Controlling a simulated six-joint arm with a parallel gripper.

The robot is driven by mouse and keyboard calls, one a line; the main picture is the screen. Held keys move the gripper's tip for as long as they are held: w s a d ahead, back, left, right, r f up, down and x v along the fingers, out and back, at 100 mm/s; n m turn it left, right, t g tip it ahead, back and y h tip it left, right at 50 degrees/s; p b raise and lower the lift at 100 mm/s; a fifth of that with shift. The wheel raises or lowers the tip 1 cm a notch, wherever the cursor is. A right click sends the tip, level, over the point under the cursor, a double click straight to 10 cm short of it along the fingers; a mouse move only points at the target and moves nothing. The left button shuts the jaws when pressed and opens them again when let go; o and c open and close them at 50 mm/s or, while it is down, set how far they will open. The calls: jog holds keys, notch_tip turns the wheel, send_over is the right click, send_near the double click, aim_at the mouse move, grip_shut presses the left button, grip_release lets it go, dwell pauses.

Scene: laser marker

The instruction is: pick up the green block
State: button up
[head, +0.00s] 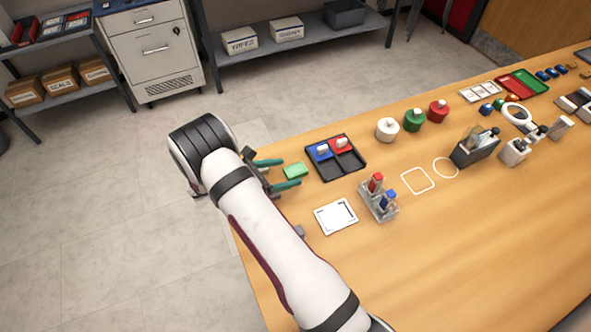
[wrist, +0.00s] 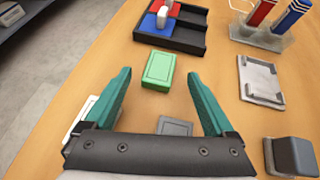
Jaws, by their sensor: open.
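The green block (head: 295,170) lies flat on the wooden table near its left end. In the wrist view the green block (wrist: 158,70) sits ahead of my gripper, centred between the lines of the two fingers. My gripper (head: 276,174) is open, with teal fingers spread on either side of the block's near side. I cannot tell the exact height of the fingertips above the table.
A black divided tray (head: 345,162) with red and blue pieces stands just right of the block. A white square fixture (head: 336,216) and a clear holder with red and blue tubes (head: 379,200) are nearby. The table's left edge is close.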

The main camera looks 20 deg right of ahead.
aim_at(296, 171)
jog(key=shift+x, duration=1.1)
grip_shut()
